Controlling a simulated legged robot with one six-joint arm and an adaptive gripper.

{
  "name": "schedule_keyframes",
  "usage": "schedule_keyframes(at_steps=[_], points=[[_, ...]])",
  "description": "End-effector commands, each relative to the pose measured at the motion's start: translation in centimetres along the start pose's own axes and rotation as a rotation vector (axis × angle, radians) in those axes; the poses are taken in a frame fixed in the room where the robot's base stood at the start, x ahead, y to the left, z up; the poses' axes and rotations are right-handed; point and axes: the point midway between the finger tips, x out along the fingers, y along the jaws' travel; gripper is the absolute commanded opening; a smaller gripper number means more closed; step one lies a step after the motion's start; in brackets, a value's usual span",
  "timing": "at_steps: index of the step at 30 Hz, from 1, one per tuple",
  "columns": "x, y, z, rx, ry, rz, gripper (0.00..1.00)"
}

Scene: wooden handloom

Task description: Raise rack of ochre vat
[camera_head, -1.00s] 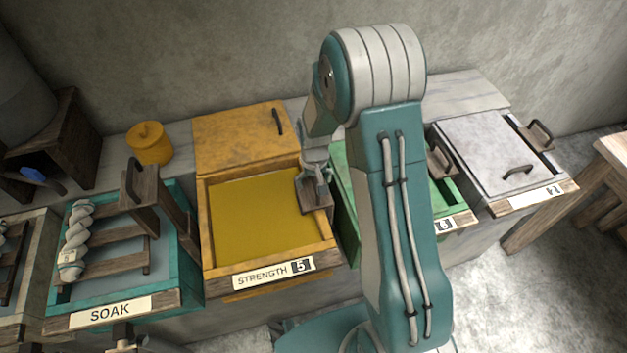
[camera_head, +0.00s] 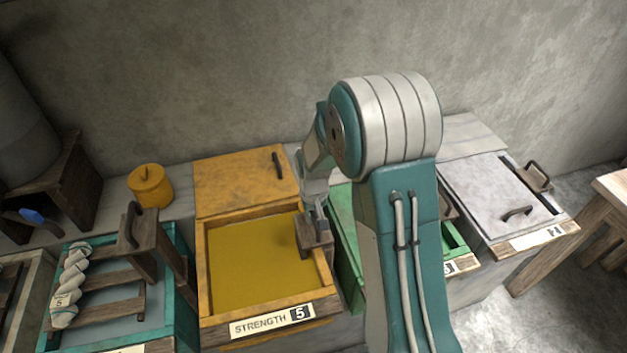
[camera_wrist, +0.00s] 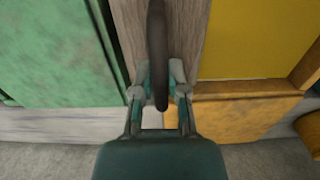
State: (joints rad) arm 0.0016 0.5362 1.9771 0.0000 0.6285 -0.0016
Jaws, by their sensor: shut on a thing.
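The ochre vat (camera_head: 204,275) stands open, full of ochre liquid, with a "STRENGTH 5" label on its front. Its ochre lid (camera_head: 240,182) is tilted back behind it. A wooden rack block (camera_head: 313,244) sits at the vat's right edge, and its lower part is hidden. In the wrist view the block (camera_wrist: 190,25) carries a dark curved handle (camera_wrist: 157,50). My gripper (camera_head: 316,208) is above the block; in the wrist view my gripper (camera_wrist: 160,85) has its fingers on both sides of the handle, shut on it.
A soak vat (camera_head: 180,300) with a skein (camera_head: 70,285) on its rack stands left. A yellow jar (camera_head: 150,186) is behind. A green vat (camera_head: 343,230) is close on the right, partly behind my arm. A pale lidded vat (camera_head: 495,195) stands farther right.

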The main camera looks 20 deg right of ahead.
Motion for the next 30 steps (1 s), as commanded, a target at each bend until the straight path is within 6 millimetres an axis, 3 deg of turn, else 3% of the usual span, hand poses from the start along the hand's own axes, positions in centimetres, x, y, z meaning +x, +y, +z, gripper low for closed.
schedule_keyframes(at_steps=[30], points=[[-8.8,0.0,-0.1,0.000,0.004,0.000,0.00]])
